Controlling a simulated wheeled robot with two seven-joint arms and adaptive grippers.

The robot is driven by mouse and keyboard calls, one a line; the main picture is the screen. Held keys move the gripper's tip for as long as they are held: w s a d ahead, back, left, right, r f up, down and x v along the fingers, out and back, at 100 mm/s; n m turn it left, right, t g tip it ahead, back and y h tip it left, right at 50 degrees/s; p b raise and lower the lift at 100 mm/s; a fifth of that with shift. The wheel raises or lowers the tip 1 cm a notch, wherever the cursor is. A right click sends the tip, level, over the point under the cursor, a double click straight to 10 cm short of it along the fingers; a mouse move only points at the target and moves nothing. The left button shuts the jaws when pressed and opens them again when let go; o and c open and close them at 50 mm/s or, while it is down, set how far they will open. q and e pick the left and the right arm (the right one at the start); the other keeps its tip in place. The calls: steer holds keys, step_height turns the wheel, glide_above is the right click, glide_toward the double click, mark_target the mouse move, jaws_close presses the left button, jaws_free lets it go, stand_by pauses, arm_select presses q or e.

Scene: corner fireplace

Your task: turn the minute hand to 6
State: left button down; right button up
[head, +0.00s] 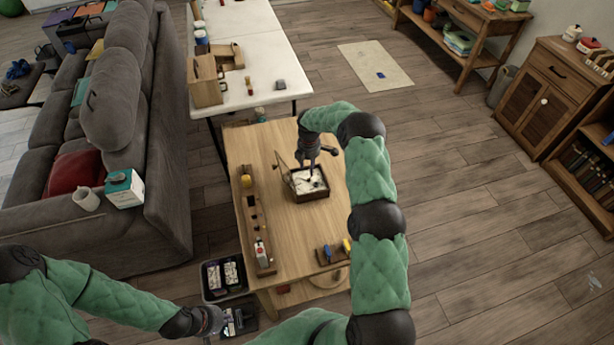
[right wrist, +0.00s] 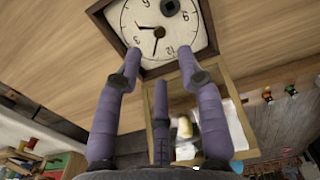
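The clock is a dark wooden box (head: 313,197) with a pale dial, lying face up on the wooden table. Its hinged cover (head: 284,172) stands open on the left side. In the right wrist view the dial (right wrist: 185,38) shows partly, with the 12 toward the bottom. Two dark hands (right wrist: 158,42) show: one points left, one down near the 12.
A long wooden rack (head: 252,222) with small items lies along the table's left side. Screwdriver-like tools (head: 333,251) lie at the front right. Black trays (head: 225,275) stand beside the table. A grey sofa (head: 165,190) is to the left, a white table (head: 265,65) behind.

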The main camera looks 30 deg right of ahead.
mark_target(309, 180)
step_height(309, 180, down, 7)
steer(key=shift+f, duration=0.2)
stand_by(0.3)
jaws_close()
